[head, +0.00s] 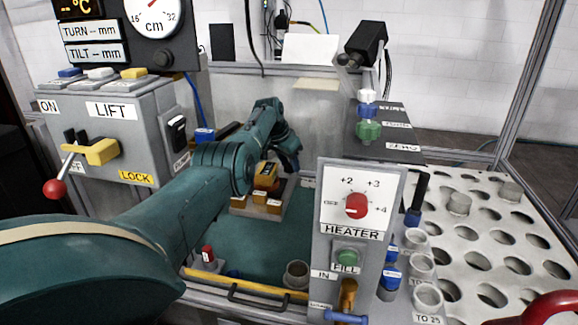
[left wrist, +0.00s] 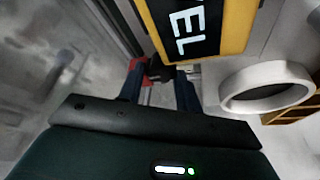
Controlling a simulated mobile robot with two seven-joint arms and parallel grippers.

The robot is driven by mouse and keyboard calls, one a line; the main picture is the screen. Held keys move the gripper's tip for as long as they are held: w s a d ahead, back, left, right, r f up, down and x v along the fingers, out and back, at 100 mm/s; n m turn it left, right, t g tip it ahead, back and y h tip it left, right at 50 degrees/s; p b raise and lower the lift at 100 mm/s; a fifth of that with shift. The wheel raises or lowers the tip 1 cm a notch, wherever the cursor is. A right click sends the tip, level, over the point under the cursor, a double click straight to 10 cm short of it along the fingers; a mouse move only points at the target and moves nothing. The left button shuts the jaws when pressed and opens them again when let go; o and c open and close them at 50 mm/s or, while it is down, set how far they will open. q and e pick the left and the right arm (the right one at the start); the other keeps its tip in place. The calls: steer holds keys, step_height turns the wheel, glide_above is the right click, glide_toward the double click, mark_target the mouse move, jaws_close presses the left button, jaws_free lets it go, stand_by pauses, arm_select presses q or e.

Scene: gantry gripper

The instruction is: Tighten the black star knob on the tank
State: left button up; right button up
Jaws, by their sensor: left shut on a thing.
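My left arm crosses the head view from the lower left, and its gripper (head: 289,160) is at the far side of the green basin, beside a yellow-and-black block (head: 266,176). The fingertips are mostly hidden there. In the left wrist view my left gripper (left wrist: 159,82) has its dark blue fingers closed around a small black part, which looks like the black star knob (left wrist: 161,72). A red patch shows beside the left finger. The knob's star shape and seating are too small to tell. My right gripper is not in view.
A yellow label plate (left wrist: 190,28) and a white ring (left wrist: 266,87) are close to the gripper. The HEATER panel (head: 355,215) stands in front right of the basin, the LIFT box (head: 115,130) at left. A perforated rack (head: 480,215) lies at right.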

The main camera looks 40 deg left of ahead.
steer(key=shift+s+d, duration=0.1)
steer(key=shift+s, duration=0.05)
arm_select(q)
steer(key=o, duration=1)
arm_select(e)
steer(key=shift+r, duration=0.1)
arm_select(q)
steer(key=shift+r, duration=0.1)
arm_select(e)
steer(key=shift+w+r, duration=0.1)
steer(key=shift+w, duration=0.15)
arm_select(q)
steer(key=shift+s+r+p, duration=0.2)
steer(key=shift+r+p, duration=0.35)
steer(key=shift+p, duration=0.25)
steer(key=p+v, duration=0.2)
steer(key=v, duration=1)
steer(key=shift+p, duration=0.35)
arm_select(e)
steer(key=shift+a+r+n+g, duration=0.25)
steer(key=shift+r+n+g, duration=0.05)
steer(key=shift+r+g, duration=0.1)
